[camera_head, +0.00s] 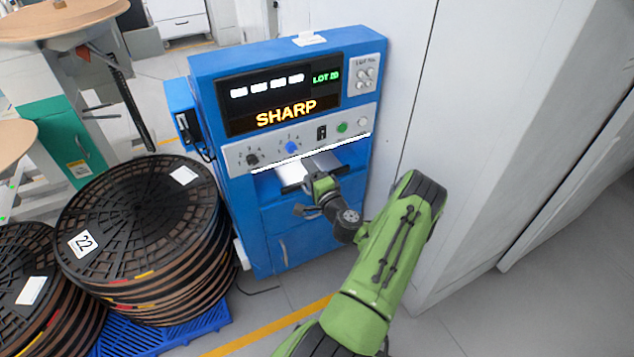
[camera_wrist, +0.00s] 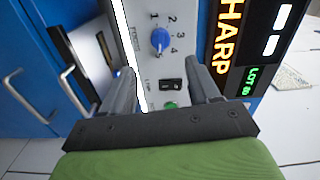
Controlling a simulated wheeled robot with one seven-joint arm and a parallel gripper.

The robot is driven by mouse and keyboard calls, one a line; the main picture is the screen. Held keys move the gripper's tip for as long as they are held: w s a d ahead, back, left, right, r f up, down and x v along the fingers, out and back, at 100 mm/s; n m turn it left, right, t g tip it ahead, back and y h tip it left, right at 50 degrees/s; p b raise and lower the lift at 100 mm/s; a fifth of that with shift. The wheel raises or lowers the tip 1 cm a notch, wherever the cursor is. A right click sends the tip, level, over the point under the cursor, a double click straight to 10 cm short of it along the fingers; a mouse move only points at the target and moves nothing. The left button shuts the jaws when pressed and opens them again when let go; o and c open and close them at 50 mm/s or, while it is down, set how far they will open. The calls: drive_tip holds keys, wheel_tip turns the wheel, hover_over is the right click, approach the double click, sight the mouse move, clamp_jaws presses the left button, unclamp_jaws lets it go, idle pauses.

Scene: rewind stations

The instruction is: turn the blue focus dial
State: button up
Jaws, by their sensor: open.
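The blue focus dial (camera_head: 291,147) sits on the grey control strip of a blue machine (camera_head: 225,75). In the wrist view the dial (camera_wrist: 161,40) is ringed by the numbers 1 to 5. I cannot tell which number it points at. My gripper (camera_head: 306,171) is in front of the machine, just below the strip. In the wrist view my gripper (camera_wrist: 160,74) is open, with nothing held. The dial shows beyond the fingertips, roughly centred between them and apart from both.
A black rocker switch (camera_wrist: 171,87) and green button (camera_wrist: 170,105) show between my fingers. A black dial (camera_head: 252,159) is left of the blue one. The display (camera_head: 285,113) reads SHARP. Reel stacks (camera_head: 140,215) stand left; a pale cabinet (camera_head: 480,130) stands right.

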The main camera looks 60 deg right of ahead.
drive_tip(key=v, duration=0.5)
drive_tip(key=shift+s+a, duration=0.2)
drive_tip(key=shift+s, duration=0.15)
drive_tip(key=w+a+r+n+g+y+p, duration=0.1)
drive_tip(key=w+a+r+n+y, duration=0.3)
drive_tip(key=a, duration=0.3)
drive_tip(key=w+a+r+n+y+p, duration=0.1)
drive_tip(key=w+a+r+n+y, duration=0.2)
drive_tip(key=w+a+n+y, duration=0.25)
drive_tip(key=w+a+r+n+g+y+p, duration=0.1)
drive_tip(key=w+a+r+n+y+p, duration=0.2)
drive_tip(key=a+n, duration=0.45)
drive_tip(key=s+a+r+n+g+y, duration=0.1)
drive_tip(key=a+r+n+g, duration=0.15)
drive_tip(key=a, duration=0.35)
drive_tip(key=s+a+r+n+g+y, duration=0.1)
drive_tip(key=a+g, duration=0.2)
drive_tip(key=a, duration=0.2)
drive_tip(key=s+a+r+n+g+h+p, duration=0.1)
drive_tip(key=s+a+r, duration=0.3)
drive_tip(key=s+r, duration=0.4)
drive_tip(key=s+a+r+n+g+h+p, duration=0.1)
drive_tip(key=s+a+r+h+p, duration=0.3)
drive_tip(key=s+r, duration=0.4)
drive_tip(key=s, duration=0.4)
drive_tip(key=shift+n, duration=0.35)
